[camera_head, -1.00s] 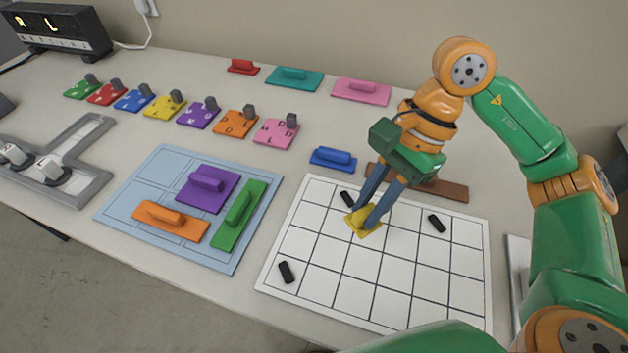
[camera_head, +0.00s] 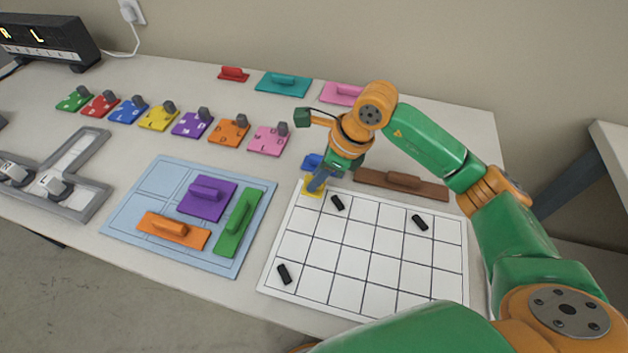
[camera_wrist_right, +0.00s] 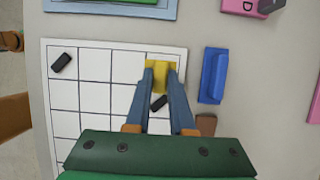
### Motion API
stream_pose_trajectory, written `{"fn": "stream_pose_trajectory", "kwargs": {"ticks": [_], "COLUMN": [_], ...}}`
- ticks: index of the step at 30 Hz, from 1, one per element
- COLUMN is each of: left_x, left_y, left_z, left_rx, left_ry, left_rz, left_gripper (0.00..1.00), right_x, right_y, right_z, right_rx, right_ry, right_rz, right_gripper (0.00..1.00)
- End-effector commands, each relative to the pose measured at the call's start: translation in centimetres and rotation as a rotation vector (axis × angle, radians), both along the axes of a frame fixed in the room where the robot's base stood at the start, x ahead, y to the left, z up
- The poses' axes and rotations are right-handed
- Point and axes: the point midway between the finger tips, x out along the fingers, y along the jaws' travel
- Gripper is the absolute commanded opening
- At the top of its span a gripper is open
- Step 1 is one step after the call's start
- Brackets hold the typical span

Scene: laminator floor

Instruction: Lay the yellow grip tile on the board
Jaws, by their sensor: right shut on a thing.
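The yellow grip tile (camera_head: 309,193) is between the fingers of my right gripper (camera_head: 317,185), at the far left corner of the white gridded board (camera_head: 350,268). In the right wrist view the yellow tile (camera_wrist_right: 159,77) lies over the board's corner cell, inside the outer edge, with my right gripper's fingers (camera_wrist_right: 160,72) closed on its grip. I cannot tell whether the tile touches the board. Three black bars lie on the board; one black bar (camera_head: 337,202) is close beside the tile. My left gripper is not in view.
A blue grip tile (camera_head: 311,161) lies just behind the board corner, and a brown one (camera_head: 402,182) along its far edge. A light blue board (camera_head: 135,210) with purple, orange and green pieces is at the left. Lettered tiles stand behind it. Most grid cells are free.

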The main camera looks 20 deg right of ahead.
Motion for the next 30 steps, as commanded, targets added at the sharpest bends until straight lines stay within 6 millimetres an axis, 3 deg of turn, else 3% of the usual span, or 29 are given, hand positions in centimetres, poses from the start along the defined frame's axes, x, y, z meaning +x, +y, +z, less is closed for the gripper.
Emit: {"fn": "stream_pose_trajectory", "kwargs": {"ticks": [3, 9, 18, 19, 22, 30], "left_x": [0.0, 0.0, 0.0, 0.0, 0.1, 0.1], "left_y": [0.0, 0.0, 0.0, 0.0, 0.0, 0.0], "left_z": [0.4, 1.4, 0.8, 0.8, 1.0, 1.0], "left_rx": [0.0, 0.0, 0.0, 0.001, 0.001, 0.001], "left_ry": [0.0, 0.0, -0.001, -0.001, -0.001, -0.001], "left_rz": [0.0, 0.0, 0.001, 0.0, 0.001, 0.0], "left_gripper": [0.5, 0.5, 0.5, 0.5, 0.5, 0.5], "right_x": [1.0, 0.9, 1.0, 1.0, 1.0, 1.0], "right_y": [0.4, 0.3, 0.3, 0.3, 0.3, 0.3], "right_z": [-1.4, -4.2, -4.7, -4.7, -4.6, -4.5], "right_rx": [-0.002, -0.001, -0.001, -0.001, -0.001, -0.001], "right_ry": [0.002, 0.0, -0.002, -0.002, -0.002, -0.002], "right_rz": [0.0, 0.001, 0.001, 0.001, 0.001, 0.0], "right_gripper": [0.0, 0.0, 0.0, 0.24, 0.51, 0.51]}}
